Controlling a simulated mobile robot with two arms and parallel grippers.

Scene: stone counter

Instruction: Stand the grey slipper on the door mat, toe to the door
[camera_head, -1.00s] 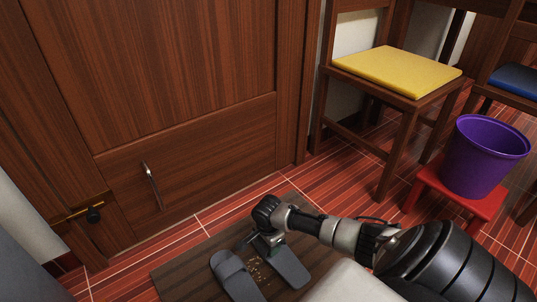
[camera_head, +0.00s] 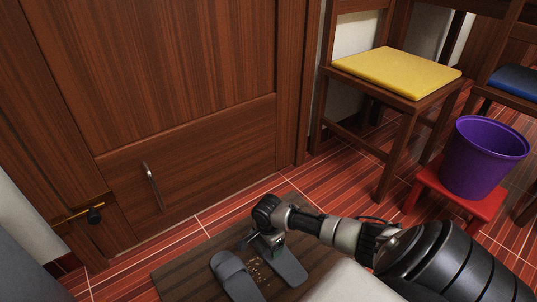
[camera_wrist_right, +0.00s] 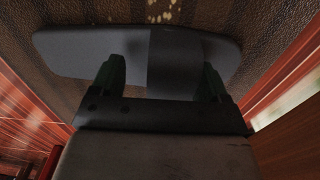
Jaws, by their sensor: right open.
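Two grey slippers lie side by side on the dark brown door mat (camera_head: 178,274) in front of the wooden door (camera_head: 160,90). The left slipper (camera_head: 238,278) has its strap end towards the door. The right slipper (camera_head: 290,268) lies flat beside it, its far end partly hidden by my right gripper (camera_head: 270,244). In the right wrist view this slipper (camera_wrist_right: 75,55) lies crosswise on the mat, just beyond the gripper. My right gripper's two fingers (camera_wrist_right: 161,85) are apart and overlap its near edge; I cannot tell whether they touch it. My left gripper is out of view.
A chair with a yellow cushion (camera_head: 398,70) stands right of the door. A purple bucket (camera_head: 484,158) sits on a red stool (camera_head: 448,188). The tiled floor (camera_head: 215,218) between mat and door is clear.

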